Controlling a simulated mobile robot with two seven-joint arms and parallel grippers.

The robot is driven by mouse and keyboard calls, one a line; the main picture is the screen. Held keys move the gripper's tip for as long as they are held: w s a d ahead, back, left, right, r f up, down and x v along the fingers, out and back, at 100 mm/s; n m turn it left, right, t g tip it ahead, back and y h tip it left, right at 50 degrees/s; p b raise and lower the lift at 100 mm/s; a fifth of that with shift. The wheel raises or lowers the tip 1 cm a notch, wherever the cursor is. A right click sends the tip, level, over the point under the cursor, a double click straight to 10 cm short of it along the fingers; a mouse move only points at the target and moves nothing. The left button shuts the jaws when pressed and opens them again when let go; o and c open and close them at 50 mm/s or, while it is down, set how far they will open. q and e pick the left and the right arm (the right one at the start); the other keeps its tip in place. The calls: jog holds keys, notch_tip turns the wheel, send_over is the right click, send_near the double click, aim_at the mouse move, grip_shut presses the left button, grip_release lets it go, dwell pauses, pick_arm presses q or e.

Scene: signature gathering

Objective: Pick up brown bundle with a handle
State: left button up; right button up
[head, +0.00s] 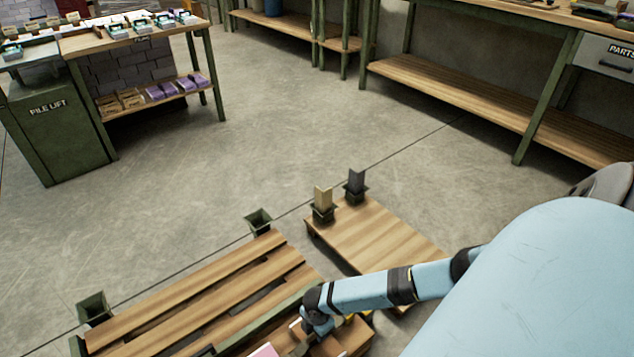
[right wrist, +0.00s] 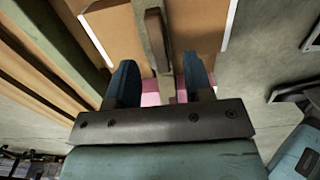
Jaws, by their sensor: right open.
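The brown bundle (right wrist: 110,32) fills the upper middle of the right wrist view, with white edges on both sides. Its grey-brown handle (right wrist: 154,30) runs down its middle. In the head view the brown bundle (head: 352,336) shows at the bottom edge, partly hidden by my right arm. My right gripper (right wrist: 160,76) is open, with one dark finger on each side of the handle's lower end. I cannot tell whether a finger touches it. My left gripper is in neither view.
A slatted wooden pallet (head: 195,296) with green corner sockets lies to the left. A low wooden platform (head: 372,238) with two posts stands behind. Pink material (head: 265,350) shows beside the bundle. Workbenches line the back; the concrete floor (head: 270,120) between is clear.

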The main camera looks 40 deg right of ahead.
notch_tip(320, 180, down, 4)
jog(key=b, duration=0.2)
jog(key=shift+f+b, duration=0.15)
jog(key=shift+b, duration=0.2)
jog(key=shift+f, duration=0.3)
grip_shut()
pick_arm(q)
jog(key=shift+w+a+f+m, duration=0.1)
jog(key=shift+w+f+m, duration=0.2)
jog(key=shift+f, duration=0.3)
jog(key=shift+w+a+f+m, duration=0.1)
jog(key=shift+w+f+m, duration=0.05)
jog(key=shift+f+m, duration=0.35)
pick_arm(e)
jog(key=shift+r, duration=0.1)
